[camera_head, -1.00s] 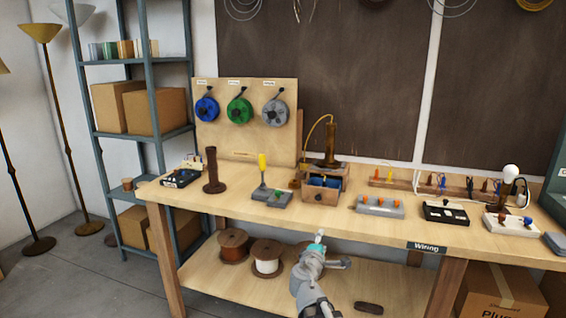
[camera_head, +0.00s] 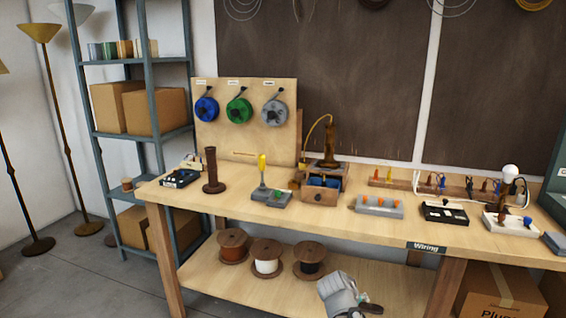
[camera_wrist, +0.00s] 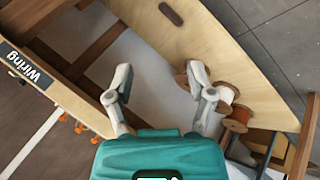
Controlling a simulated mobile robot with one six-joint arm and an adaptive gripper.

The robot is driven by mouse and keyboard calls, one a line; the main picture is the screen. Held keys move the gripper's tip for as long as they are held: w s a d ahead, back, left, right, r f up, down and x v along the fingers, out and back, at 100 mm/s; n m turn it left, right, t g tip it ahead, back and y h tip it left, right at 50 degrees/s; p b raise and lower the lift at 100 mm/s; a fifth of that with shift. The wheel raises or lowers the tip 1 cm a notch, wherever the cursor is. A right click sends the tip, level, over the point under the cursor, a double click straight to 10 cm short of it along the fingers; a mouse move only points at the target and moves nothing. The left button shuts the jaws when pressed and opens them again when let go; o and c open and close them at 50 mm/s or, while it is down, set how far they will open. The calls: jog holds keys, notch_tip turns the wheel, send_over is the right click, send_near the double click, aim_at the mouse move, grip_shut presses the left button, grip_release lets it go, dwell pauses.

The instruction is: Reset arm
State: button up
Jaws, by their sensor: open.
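My gripper (camera_wrist: 158,85) is open and empty in the wrist view, its two grey fingers spread apart above the bench's lower shelf. In the head view only a grey part of my arm shows at the bottom, in front of the lower shelf; the fingertips cannot be made out there. The workbench (camera_head: 300,222) carries a "Wiring" label (camera_head: 426,247) on its front edge, which also shows in the wrist view (camera_wrist: 25,67).
Several spools, including a white-wound one (camera_head: 267,257), stand on the lower shelf (camera_head: 230,283). A dark oval piece (camera_wrist: 171,14) lies there too. On the bench top are a lamp body (camera_head: 331,140), a drawer box (camera_head: 321,191) and switch blocks (camera_head: 378,206).

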jog(key=s+a+f+m+g+y, duration=0.35)
jog(key=s+a+g+y, duration=0.2)
jog(key=s, duration=0.45)
notch_tip(320, 180, up, 17)
jog(key=d+p, duration=0.1)
jog(key=p, duration=1.6)
jog(key=shift+w, duration=0.2)
